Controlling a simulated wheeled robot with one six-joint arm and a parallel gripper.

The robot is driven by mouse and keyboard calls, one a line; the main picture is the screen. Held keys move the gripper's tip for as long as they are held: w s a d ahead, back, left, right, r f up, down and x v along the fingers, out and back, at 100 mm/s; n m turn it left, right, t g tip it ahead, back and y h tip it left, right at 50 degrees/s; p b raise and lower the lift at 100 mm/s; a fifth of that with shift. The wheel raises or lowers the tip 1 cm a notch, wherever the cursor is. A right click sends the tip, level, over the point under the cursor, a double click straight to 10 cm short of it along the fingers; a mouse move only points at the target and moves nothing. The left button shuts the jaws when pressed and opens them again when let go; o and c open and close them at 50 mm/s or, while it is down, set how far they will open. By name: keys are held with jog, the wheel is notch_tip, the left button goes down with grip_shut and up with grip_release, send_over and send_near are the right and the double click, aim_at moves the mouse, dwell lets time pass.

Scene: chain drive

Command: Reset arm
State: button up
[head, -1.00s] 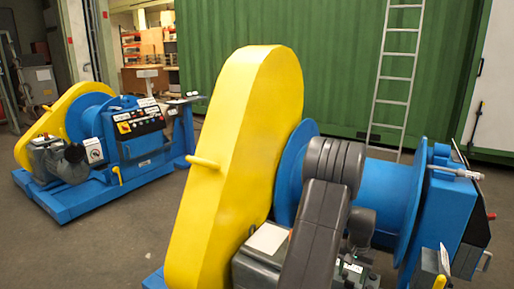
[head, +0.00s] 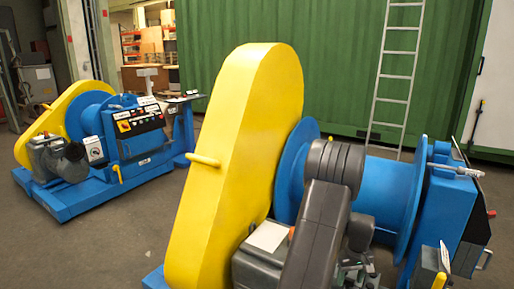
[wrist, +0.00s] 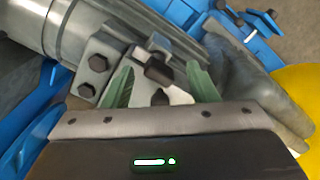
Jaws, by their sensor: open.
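My gripper shows in the wrist view (wrist: 162,86) with its two green fingers apart and nothing clearly held between them. Behind the fingers are a grey metal block with dark bolts (wrist: 98,62) and a large grey cylinder (wrist: 85,25). I cannot tell whether the fingers touch them. In the head view my dark grey arm is bent in front of the blue drum (head: 385,195) of the near machine, and my gripper is hidden there. The machine's tall yellow chain guard (head: 235,160) stands just left of my arm.
A blue end housing (head: 450,205) with a lever stands right of the drum. A second blue and yellow machine (head: 135,145) stands at the left. A green container wall (head: 320,60) and a ladder (head: 395,80) are behind. Bare floor (head: 130,230) lies between the machines.

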jog(key=n, duration=0.5)
jog(key=shift+s+n, duration=0.1)
jog(key=shift+n, duration=0.2)
jog(key=n, duration=0.4)
jog(key=shift+d+n, duration=0.15)
jog(key=shift+n, duration=0.15)
